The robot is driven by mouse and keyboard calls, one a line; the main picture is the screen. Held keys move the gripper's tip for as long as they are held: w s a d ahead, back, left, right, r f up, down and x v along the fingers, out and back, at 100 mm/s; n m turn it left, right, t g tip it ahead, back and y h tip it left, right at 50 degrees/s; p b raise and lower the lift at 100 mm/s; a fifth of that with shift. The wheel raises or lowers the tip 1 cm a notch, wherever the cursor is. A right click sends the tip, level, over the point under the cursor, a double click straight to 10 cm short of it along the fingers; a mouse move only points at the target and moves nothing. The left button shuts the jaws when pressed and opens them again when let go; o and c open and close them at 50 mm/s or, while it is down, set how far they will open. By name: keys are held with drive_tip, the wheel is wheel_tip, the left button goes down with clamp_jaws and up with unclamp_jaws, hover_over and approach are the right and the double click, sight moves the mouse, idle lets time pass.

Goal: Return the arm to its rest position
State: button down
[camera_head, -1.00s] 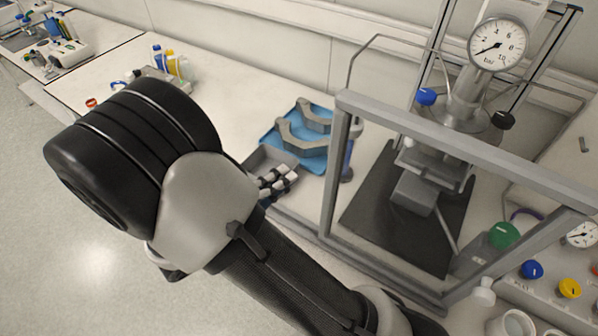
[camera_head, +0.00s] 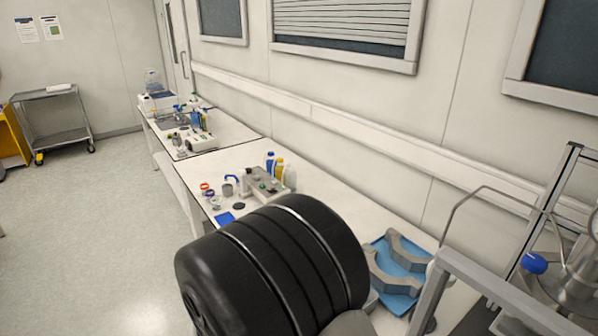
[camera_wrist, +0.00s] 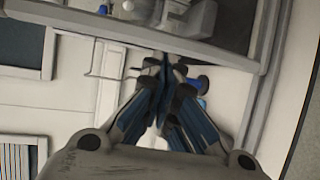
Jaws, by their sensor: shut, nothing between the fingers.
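My gripper (camera_wrist: 163,75) is in the wrist view, its blue-grey fingers together with nothing between them. The head view does not show the gripper. There, a large black and grey joint of my arm (camera_head: 275,265) fills the lower middle and hides part of the bench. In the wrist view the scene is turned on its side, with part of a metal frame (camera_wrist: 215,50) beyond the fingers.
The reactor frame (camera_head: 490,285) stands at the lower right. A blue tray (camera_head: 400,283) with grey clamp halves lies on the bench beside my arm. Bottles (camera_head: 280,168) and small equipment stand farther along the bench. A grey cart (camera_head: 58,125) is at the far left; the floor between is clear.

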drive_tip(key=s+d+r+m+g+y, duration=0.2)
drive_tip(key=s+d+r+g+y, duration=0.15)
drive_tip(key=s+d+y, duration=0.35)
drive_tip(key=s+a+r+t+y, duration=0.4)
drive_tip(key=r+t+y, duration=0.1)
drive_tip(key=y, duration=0.3)
drive_tip(key=shift+m+t, duration=0.3)
drive_tip(key=shift+t, duration=0.15)
drive_tip(key=shift+s+d, duration=0.1)
drive_tip(key=shift+d, duration=0.1)
